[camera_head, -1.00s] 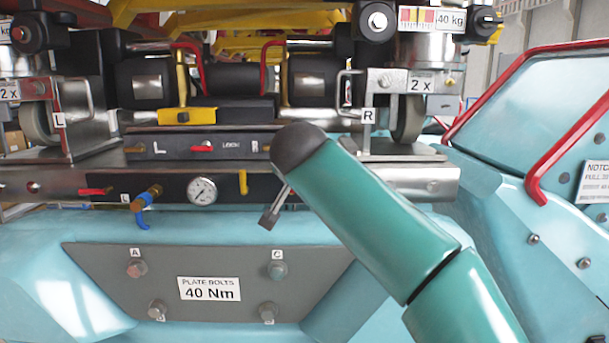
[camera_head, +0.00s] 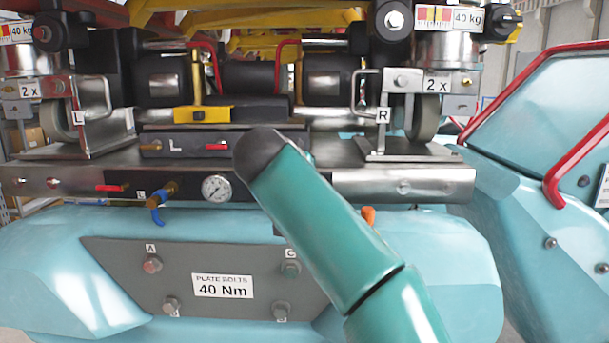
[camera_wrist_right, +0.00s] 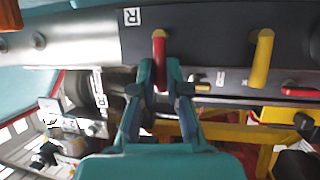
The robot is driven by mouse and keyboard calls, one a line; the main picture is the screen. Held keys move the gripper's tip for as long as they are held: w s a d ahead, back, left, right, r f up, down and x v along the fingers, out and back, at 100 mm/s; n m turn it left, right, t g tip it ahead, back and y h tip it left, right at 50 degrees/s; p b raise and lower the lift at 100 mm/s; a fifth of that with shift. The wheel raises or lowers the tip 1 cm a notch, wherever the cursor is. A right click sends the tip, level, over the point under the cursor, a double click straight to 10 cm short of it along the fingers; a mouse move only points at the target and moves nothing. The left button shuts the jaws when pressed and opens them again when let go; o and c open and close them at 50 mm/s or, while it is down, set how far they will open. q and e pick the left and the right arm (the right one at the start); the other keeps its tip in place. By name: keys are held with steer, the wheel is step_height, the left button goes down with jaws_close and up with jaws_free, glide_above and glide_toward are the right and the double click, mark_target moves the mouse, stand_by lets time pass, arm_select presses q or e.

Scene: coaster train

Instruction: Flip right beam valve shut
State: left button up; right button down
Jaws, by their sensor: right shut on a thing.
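The right beam valve's red lever (camera_wrist_right: 159,50) sits by the R label (camera_wrist_right: 132,17) on the dark beam panel in the right wrist view. It stands across the beam, roughly parallel to the yellow lever (camera_wrist_right: 262,58). My right gripper (camera_wrist_right: 160,82) is shut on the red lever, with a finger on each side of it. In the head view my teal right arm covers the valve and the gripper. My left gripper is in neither view.
On the beam left of my arm are the pressure gauge (camera_head: 217,188), a brass tap with a blue handle (camera_head: 160,193) and a red lever (camera_head: 110,187). An orange part (camera_head: 368,215) shows just right of my arm. A bolted plate (camera_head: 120,270) lies below.

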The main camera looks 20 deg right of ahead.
steer(key=shift+f, duration=0.3)
steer(key=c, duration=1.2)
jaws_free()
steer(key=shift+r, duration=0.15)
steer(key=v, duration=1.1)
steer(key=shift+s+a+r, duration=0.15)
steer(key=shift+s+r, duration=0.05)
steer(key=shift+s, duration=0.15)
steer(key=shift+f, duration=0.1)
